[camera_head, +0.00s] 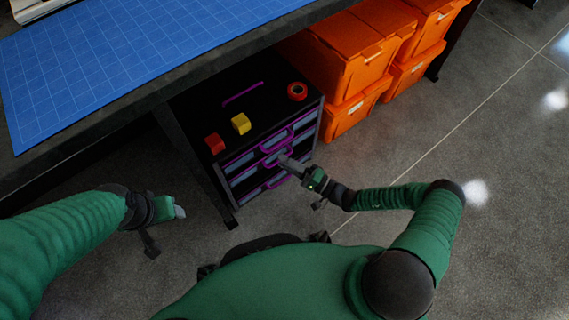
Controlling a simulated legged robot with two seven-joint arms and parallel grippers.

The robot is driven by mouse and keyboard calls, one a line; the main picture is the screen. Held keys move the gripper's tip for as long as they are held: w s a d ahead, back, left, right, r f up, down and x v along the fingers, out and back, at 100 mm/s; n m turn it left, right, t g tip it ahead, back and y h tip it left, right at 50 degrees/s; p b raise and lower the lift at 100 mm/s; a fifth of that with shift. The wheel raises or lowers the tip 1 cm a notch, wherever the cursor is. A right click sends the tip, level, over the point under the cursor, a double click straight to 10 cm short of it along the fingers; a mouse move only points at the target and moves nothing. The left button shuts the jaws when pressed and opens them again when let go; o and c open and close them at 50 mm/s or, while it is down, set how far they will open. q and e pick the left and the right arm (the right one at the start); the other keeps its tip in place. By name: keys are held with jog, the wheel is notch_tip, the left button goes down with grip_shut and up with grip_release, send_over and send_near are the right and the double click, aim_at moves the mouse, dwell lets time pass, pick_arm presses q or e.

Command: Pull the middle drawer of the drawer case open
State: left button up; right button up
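The black drawer case (262,102) stands on the floor under the worktable. Its front has stacked drawers with pale panels, and purple handles and trim. The middle drawer (243,178) looks flush with the others. My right gripper (286,162) reaches in from the right, its fingertips at the middle drawer's purple handle (275,158). They partly cover it, and I cannot tell whether they grip it or only touch it. My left gripper (178,212) hangs over the floor left of the case, apart from it; its finger opening is unclear.
A red block (214,143), a yellow block (241,124), a red ring-shaped roll (297,91) and a purple handle-like bar (243,93) are on the case top. Orange crates (345,55) stand right behind it. A worktable with a blue mat (110,70) overhangs left. Floor in front is clear.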

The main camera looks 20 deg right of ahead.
jog(key=shift+w+a, duration=0.1)
grip_shut()
jog(key=shift+f, duration=0.1)
dwell(1.3)
